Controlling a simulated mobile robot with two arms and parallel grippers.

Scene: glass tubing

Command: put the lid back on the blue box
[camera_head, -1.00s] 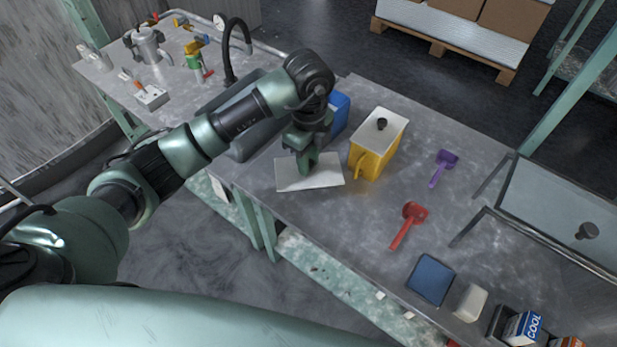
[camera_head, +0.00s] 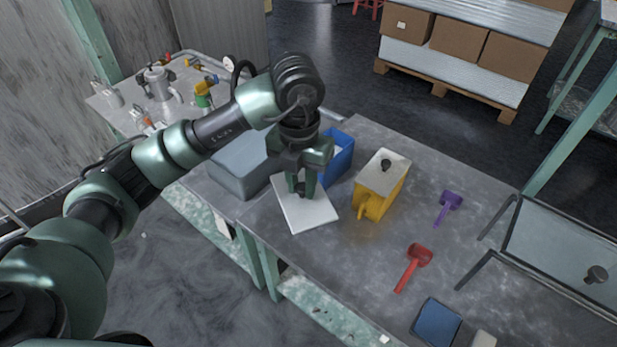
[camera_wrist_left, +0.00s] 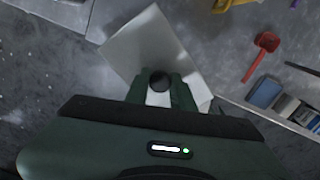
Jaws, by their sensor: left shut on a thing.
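The blue box (camera_head: 338,158) stands on the table, partly hidden behind my left gripper. Its top looks open, with something pale inside. A flat whitish lid (camera_head: 308,214) with a dark round knob is under my left gripper (camera_head: 302,190). The fingers are shut on the knob. In the left wrist view the lid (camera_wrist_left: 150,45) reaches out beyond the fingers, with the knob (camera_wrist_left: 160,80) between them. The lid is near the table's front edge; I cannot tell whether it touches the table. My right gripper is not in view.
A yellow box (camera_head: 378,190) with a knobbed lid stands right of the blue box. Red (camera_head: 414,265) and purple (camera_head: 448,206) scoops lie to the right, with clear table between.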

